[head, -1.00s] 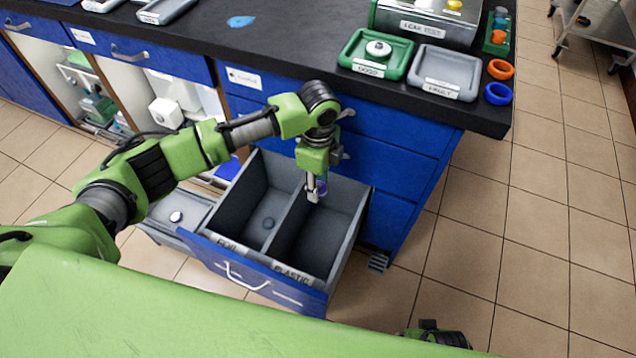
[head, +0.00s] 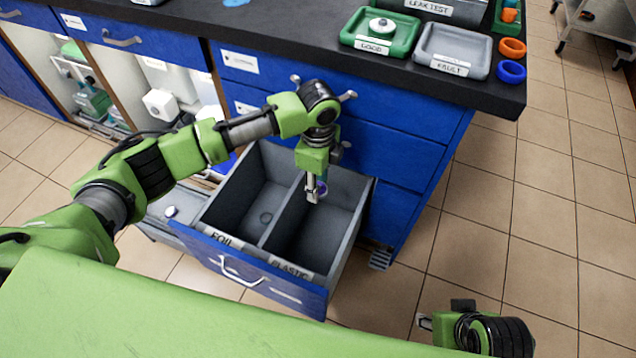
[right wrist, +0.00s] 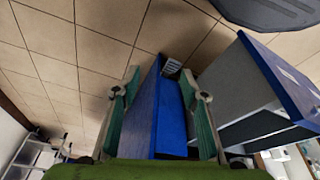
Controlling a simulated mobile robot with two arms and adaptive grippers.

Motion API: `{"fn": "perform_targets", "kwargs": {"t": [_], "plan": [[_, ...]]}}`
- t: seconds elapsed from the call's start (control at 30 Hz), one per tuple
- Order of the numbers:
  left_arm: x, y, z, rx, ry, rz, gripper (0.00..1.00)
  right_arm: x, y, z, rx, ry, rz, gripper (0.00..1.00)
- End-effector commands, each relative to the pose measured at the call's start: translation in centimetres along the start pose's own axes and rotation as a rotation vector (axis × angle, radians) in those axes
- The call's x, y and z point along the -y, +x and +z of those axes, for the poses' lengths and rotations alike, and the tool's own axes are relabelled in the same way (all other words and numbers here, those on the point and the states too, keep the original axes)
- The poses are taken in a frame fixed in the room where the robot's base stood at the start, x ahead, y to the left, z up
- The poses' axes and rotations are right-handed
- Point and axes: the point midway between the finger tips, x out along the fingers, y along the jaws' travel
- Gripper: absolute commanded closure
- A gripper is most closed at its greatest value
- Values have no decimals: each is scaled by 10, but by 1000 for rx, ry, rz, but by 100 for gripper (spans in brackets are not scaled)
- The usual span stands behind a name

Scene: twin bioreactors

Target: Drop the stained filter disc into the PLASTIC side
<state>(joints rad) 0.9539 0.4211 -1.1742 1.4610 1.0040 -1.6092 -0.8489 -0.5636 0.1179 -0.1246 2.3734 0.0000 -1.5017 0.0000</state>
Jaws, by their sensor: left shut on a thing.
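My left gripper (head: 315,192) is shut on the stained filter disc (head: 323,187), a small purple-tinged piece mostly hidden by the fingers. It holds the disc over the PLASTIC side (head: 308,243), the right compartment of the open blue drawer (head: 250,271). The FOIL side (head: 228,212) is the left compartment, with a small round grey thing on its floor. A divider separates the two. My right gripper (right wrist: 160,105) is open and empty in the right wrist view, away from the drawer's inside.
The black bench top above holds a green GOOD tray (head: 405,43) with a white round part, a grey FAULT tray (head: 485,52), and an orange ring (head: 512,47) and blue ring (head: 511,71).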

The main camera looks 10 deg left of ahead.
Motion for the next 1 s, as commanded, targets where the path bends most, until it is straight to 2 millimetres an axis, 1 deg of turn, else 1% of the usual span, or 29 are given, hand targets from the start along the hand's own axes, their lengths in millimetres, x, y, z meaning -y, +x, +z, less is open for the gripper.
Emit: {"fn": "perform_targets", "kwargs": {"t": [0.03, 0.23, 0.57, 0.6, 0.67, 0.7, 1.0], "plan": [[0, 4, 0, 0, 0, 0, 78, 0, -4, 1, -4, 0, 1, 60], [0, 8, 0, 0, 0, 0, 78, -1, -19, 1, -11, 1, 2, 60], [0, 8, 0, 0, 0, 0, 78, -1, -23, 1, -11, 1, 2, 60], [0, 8, 0, 0, 0, 0, 64, -1, -23, 1, -11, 1, 2, 60], [0, 8, 0, 0, 0, 0, 48, -1, -23, 1, -11, 1, 2, 60], [0, 8, 0, 0, 0, 0, 47, -1, -23, 1, -11, 1, 2, 60], [0, 8, 0, 0, 0, 0, 47, -1, -23, 1, -12, 2, 2, 60]]}}
